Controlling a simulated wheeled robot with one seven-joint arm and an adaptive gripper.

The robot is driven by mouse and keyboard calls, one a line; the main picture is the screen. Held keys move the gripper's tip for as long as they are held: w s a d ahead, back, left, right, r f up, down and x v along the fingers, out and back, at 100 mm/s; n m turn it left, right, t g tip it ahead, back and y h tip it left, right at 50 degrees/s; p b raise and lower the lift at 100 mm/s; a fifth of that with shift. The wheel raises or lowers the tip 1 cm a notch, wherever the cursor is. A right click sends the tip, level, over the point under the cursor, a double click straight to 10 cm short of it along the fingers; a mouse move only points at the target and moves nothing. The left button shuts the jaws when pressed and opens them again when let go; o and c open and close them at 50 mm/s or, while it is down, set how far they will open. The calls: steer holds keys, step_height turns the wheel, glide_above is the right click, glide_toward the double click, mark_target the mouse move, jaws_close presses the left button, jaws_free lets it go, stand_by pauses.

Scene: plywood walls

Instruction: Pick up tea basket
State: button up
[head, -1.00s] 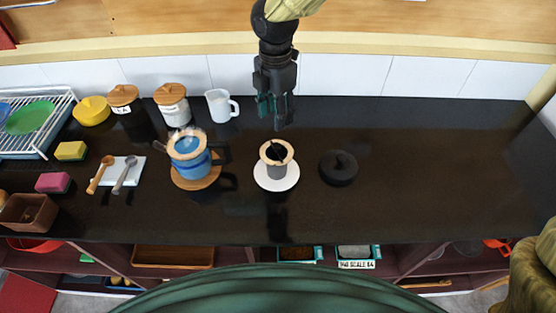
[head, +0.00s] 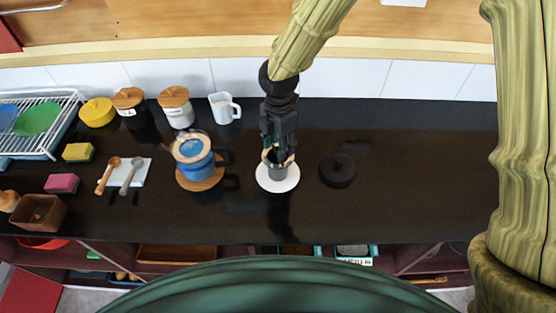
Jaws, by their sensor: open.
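What looks like the tea basket (head: 278,172) is a small grey cylinder with a pale wooden rim. It stands upright on a round white saucer (head: 278,188) near the middle of the black counter. My gripper (head: 279,156) points down right over it, open, with its fingertips at the rim. The gripper hides much of the rim and the basket's inside. I cannot tell whether the fingers touch it.
A blue pot (head: 193,152) with a dark handle stands on a wooden coaster (head: 201,182) to the left. A black round lid (head: 337,169) lies close on the right. A white jug (head: 222,107) and canisters (head: 177,109) stand behind. The counter farther right is clear.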

jaws_close()
stand_by(0.5)
